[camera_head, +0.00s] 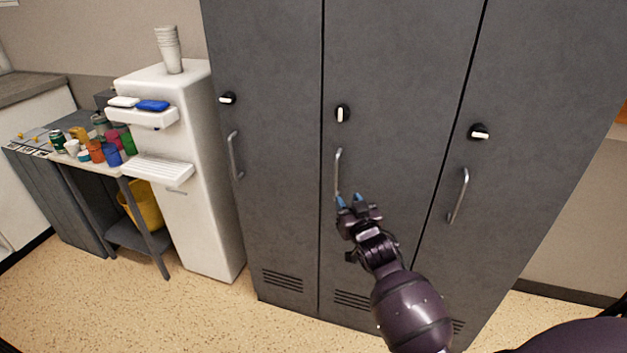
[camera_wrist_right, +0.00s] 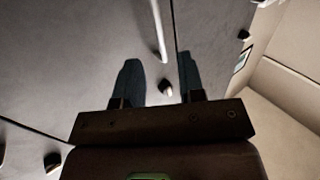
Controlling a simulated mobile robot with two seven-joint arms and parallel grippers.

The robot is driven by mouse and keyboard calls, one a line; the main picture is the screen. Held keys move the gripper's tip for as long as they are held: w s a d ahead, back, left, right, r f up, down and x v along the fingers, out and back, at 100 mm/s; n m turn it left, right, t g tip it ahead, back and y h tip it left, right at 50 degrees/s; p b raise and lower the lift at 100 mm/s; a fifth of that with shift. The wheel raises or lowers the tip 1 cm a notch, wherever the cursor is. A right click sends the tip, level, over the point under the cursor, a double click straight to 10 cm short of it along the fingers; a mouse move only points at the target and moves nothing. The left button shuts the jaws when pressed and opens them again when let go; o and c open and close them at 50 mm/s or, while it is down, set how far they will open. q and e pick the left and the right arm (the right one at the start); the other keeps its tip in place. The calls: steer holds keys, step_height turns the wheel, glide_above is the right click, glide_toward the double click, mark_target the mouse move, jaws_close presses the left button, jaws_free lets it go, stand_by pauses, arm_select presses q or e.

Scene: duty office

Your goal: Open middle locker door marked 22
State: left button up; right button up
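The middle locker door (camera_head: 395,90) is dark grey and shut flush with its neighbours; no number is legible on it. Its silver vertical handle (camera_head: 338,172) sits below a black knob with a pale tab (camera_head: 342,113). My right gripper (camera_head: 349,200) is at the lower end of this handle, with blue-tipped fingers. In the right wrist view its two fingers (camera_wrist_right: 158,62) are apart, and the handle (camera_wrist_right: 157,30) lines up with the gap between them. Contact cannot be told. Nothing is held. My left gripper is not in view.
The left locker handle (camera_head: 235,155) and right locker handle (camera_head: 458,195) flank the middle door. A white water dispenser (camera_head: 215,180) stands against the lockers' left side. A small table (camera_head: 105,163) with cups and cans is farther left. Speckled floor (camera_head: 285,325) in front is clear.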

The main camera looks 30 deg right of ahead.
mark_target(336, 180)
steer(key=b+x, duration=0.1)
steer(key=x, duration=0.8)
steer(key=shift+w+d+f+b, duration=0.15)
steer(key=shift+w+d+b, duration=0.05)
steer(key=shift+w+b, duration=0.2)
steer(key=shift+w+d, duration=0.15)
steer(key=shift+w, duration=0.25)
steer(key=shift+c, duration=0.4)
jaws_close()
